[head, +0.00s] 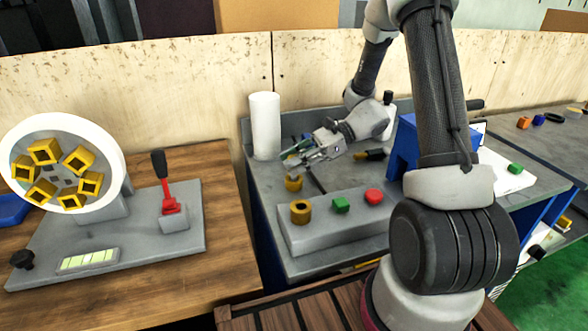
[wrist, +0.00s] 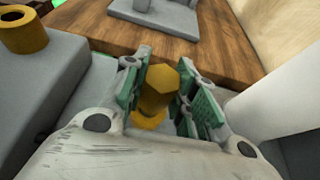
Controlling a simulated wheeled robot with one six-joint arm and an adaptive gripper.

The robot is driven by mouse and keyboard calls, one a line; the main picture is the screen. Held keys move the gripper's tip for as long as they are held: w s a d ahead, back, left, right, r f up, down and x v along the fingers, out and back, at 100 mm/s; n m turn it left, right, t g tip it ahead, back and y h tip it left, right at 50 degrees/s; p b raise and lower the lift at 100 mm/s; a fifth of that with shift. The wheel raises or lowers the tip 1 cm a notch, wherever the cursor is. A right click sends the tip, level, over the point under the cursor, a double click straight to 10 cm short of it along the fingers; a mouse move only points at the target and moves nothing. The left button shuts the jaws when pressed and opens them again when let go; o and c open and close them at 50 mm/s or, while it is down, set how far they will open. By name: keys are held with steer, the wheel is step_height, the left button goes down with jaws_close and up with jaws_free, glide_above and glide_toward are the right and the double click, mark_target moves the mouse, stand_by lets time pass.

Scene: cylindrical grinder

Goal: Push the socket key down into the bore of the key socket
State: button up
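The socket key (wrist: 158,88), a yellow piece with a hexagonal end and a wider round part, lies between my gripper's fingers in the wrist view. In the head view a yellow piece (head: 293,184) shows just below the fingertips, partly covered by them. My gripper (head: 293,164) has green pads standing on both sides of the key, apart from each other; in the wrist view (wrist: 160,92) they look open around it, though contact is hard to judge. The key socket (head: 300,211), a yellow ring with a dark bore, sits on a grey block; it also shows in the wrist view (wrist: 20,32).
The grey block (head: 335,228) also carries a green piece (head: 340,205) and a red piece (head: 374,197). A white cylinder (head: 264,125) stands behind left of my gripper. A blue block (head: 403,150) stands to the right. A wooden table (head: 222,190) with a fixture is at left.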

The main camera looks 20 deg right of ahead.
steer(key=c, duration=0.3)
steer(key=shift+r, duration=0.1)
